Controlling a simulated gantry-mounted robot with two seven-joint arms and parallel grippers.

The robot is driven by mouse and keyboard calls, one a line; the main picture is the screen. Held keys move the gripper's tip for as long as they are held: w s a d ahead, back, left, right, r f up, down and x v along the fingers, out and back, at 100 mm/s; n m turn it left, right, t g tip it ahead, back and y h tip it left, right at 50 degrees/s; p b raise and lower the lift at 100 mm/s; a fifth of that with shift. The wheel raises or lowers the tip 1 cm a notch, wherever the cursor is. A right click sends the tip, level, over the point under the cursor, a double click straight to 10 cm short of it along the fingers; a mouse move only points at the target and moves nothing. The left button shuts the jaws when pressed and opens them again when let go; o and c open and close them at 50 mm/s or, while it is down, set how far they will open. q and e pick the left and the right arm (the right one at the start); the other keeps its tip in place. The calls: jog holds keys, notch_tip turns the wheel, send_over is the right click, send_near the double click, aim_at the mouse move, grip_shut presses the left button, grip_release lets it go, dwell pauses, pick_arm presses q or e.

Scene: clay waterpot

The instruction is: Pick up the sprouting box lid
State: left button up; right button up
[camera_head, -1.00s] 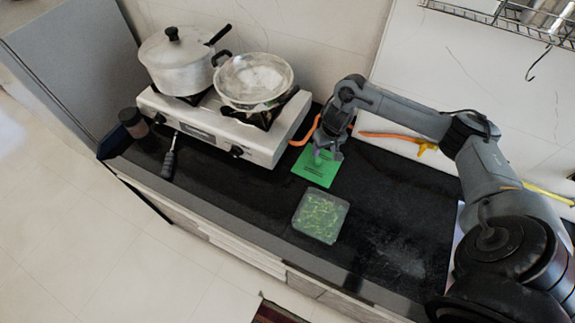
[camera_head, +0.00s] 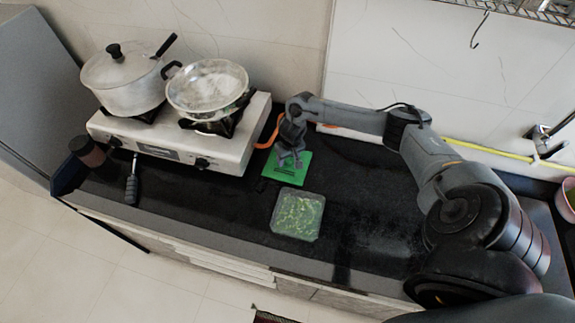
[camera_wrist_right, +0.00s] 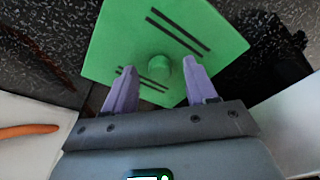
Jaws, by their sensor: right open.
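The sprouting box lid (camera_head: 293,172) is a flat green square lying on the black counter. In the right wrist view the lid (camera_wrist_right: 205,35) shows dark slots and a small round green knob (camera_wrist_right: 159,67) in its middle. My right gripper (camera_head: 289,162) is over the lid with its fingers pointing down. Its two purple fingers are open, one on each side of the knob, with visible gaps. Whether the fingertips touch the lid cannot be told. The sprouting box (camera_head: 298,214), clear with green sprouts inside, stands uncovered in front of the lid. My left gripper is not in view.
A white gas stove (camera_head: 180,145) stands left of the lid, bearing a lidded pot (camera_head: 125,85) and a pan (camera_head: 208,88). The counter (camera_head: 370,185) right of the lid is largely clear.

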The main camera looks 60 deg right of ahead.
jog(key=shift+f, duration=0.35)
grip_shut()
jog(key=shift+r, duration=0.15)
